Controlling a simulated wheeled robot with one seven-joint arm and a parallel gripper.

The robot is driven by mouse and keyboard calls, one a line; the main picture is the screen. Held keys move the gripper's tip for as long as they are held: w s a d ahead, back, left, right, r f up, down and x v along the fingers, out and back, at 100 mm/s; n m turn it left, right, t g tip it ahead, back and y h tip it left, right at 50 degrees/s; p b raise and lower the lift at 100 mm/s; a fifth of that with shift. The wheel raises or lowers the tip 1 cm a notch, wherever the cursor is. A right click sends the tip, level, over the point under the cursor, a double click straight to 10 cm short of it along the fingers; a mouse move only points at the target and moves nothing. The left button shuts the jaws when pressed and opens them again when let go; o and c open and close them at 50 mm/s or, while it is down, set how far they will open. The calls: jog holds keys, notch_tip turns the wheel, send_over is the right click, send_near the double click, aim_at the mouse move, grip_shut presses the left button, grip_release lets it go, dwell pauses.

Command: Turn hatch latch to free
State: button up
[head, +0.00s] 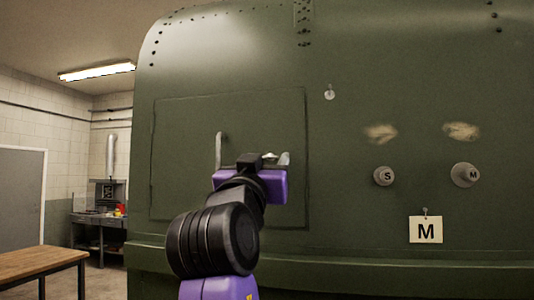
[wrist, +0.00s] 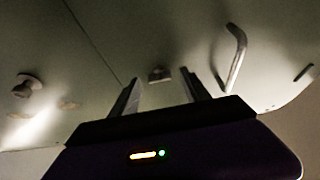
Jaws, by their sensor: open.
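The hatch (head: 180,125) is a square panel outlined by a seam in the green fuselage. What looks like its latch, a small metal piece (head: 269,155), shows just above my purple gripper (head: 252,178), which hides part of it. In the wrist view, the latch (wrist: 160,74) is a small dark knob beyond my gripper (wrist: 159,78), framed between the two fingertips. The fingers are apart and nothing is held. Contact with the latch cannot be seen, and its turn angle is unclear.
A bent handle rod (head: 219,148) stands out from the hatch left of my gripper; it also shows in the wrist view (wrist: 238,58). A wooden table (head: 40,262) stands lower left.

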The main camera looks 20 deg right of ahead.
jog(key=shift+w+d+r, duration=0.15)
jog(key=shift+w+d, duration=0.1)
jog(key=shift+w, duration=0.1)
grip_shut()
